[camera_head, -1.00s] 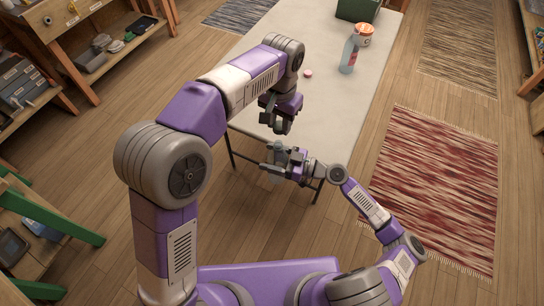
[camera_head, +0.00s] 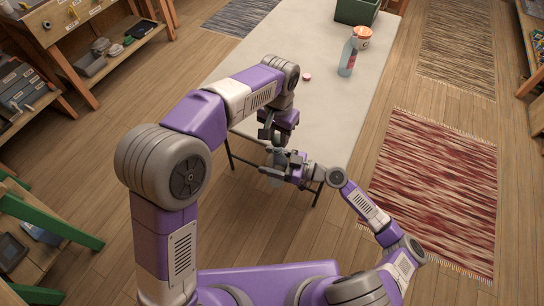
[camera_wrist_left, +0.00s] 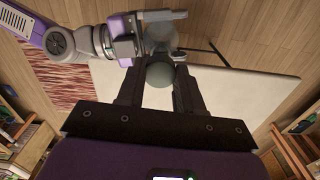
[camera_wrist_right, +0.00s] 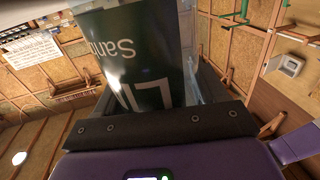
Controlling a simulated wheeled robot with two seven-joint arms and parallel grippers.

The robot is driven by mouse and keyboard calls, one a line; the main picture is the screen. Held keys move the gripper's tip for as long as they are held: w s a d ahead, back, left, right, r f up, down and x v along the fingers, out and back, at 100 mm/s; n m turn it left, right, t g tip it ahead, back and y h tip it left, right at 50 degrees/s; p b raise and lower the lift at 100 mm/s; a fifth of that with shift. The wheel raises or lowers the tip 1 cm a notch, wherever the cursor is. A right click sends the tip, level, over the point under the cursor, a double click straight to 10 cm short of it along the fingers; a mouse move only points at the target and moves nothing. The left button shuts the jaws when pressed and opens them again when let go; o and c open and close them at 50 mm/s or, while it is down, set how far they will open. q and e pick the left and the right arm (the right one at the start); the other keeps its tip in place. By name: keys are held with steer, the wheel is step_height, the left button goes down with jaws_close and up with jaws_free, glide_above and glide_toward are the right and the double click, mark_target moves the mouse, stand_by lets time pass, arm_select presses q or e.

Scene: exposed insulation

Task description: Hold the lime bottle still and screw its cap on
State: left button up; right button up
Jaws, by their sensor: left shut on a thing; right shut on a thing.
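The lime bottle (camera_wrist_right: 135,40) fills the upper middle of the right wrist view, its dark green label with white lettering upside down. My right gripper (camera_head: 275,166) is shut on it beyond the table's near edge. The left wrist view also shows the bottle (camera_wrist_left: 161,33), partly hidden by the right gripper's fingers. My left gripper (camera_head: 274,137) is just above, shut on a round grey-green cap (camera_wrist_left: 160,74). The cap lines up roughly with the bottle's top. I cannot tell whether cap and bottle touch, as the grippers hide the join.
On the pale table (camera_head: 325,115) are a small pink cap (camera_head: 306,77), a clear bottle with a pink label (camera_head: 347,58), an orange-lidded jar (camera_head: 362,38) and a green box (camera_head: 355,11). The table's near half is mostly bare. Shelves stand at left.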

mark_target(277, 139)
stand_by(0.4)
arm_select(q)
steer(key=shift+f, duration=0.9)
steer(key=shift+f, duration=0.6)
